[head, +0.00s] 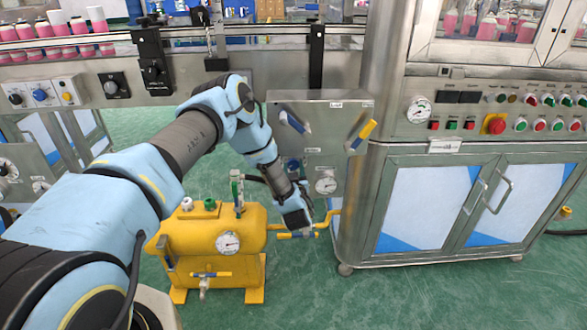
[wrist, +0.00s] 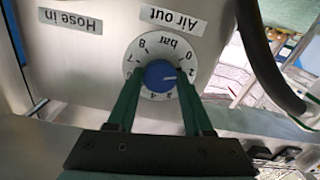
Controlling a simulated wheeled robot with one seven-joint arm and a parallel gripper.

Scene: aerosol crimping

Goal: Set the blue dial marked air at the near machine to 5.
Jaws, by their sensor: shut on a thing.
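The blue dial (wrist: 157,73) sits on a round white scale plate (wrist: 142,45) marked bar, under a label reading "Air out" that appears upside down in the wrist view. The white mark on the dial points right in this view, toward the side of the scale with 0 and 2; the exact number is hard to read. My gripper (wrist: 159,77) has its green fingers on both sides of the dial and is shut on it. In the head view my gripper (head: 297,218) is low beside the steel machine, and the dial cannot be made out there.
A yellow tank (head: 190,243) with a gauge and valves stands left of my gripper. A steel cabinet (head: 430,155) with doors stands to the right. A dark hose (wrist: 258,65) curves near the right finger. A "Hose in" label (wrist: 70,21) is beside the dial.

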